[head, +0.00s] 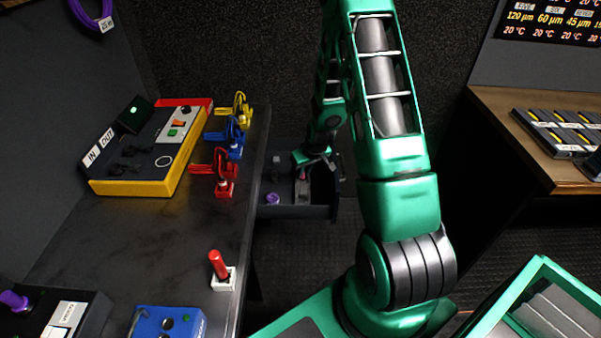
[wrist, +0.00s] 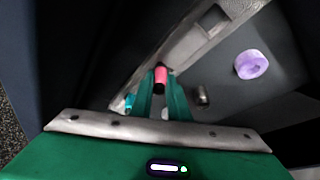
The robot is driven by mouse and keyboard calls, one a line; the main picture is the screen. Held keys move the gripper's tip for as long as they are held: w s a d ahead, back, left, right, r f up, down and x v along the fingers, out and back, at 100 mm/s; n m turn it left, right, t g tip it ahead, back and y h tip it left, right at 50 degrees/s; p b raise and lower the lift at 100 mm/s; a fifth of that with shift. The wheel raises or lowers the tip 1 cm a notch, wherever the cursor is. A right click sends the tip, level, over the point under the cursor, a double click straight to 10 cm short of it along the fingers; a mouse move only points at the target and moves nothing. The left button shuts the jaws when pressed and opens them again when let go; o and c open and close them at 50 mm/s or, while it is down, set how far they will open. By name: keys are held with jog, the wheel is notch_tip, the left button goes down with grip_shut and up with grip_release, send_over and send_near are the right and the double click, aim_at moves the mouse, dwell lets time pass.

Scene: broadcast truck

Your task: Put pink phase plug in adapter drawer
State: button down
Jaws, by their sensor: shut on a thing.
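The pink phase plug (wrist: 160,79) is between the fingertips of my gripper (wrist: 161,90) in the wrist view. My gripper is shut on it. In the head view my gripper (head: 305,176) reaches down over the open adapter drawer (head: 318,213), and a small bit of pink shows at its tip. The drawer's grey floor also shows in the wrist view (wrist: 215,120). I cannot tell whether the plug touches the drawer floor or hangs above it.
A purple ring (wrist: 251,64) and a small metal cylinder (wrist: 202,95) lie in the drawer. The black desk (head: 150,235) to the left holds red (head: 225,187), blue (head: 236,151) and yellow (head: 241,104) plugs near its edge. A red-handled switch (head: 220,270) stands nearer.

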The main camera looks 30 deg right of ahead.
jog(key=c, duration=1.7)
grip_release()
jog(key=shift+r, duration=0.1)
jog(key=s+r+m+g, duration=0.1)
jog(key=s+r, duration=0.9)
jog(key=r, duration=0.2)
jog(key=s+r+m+g, duration=0.1)
jog(key=s+r, duration=0.8)
jog(key=r, duration=0.3)
jog(key=s+a+r+m, duration=0.1)
jog(key=s+r, duration=0.1)
jog(key=s, duration=0.3)
jog(key=s+a+r+m+g, duration=0.1)
jog(key=s+a+r, duration=0.1)
jog(key=s, duration=0.4)
jog(key=s+a+r+m+g, duration=0.1)
jog(key=s+a+r, duration=0.1)
jog(key=s, duration=0.3)
jog(key=shift+s+a+r+m+y, duration=0.25)
jog(key=shift+s+r+m+y, duration=0.05)
jog(key=shift+s+r, duration=0.1)
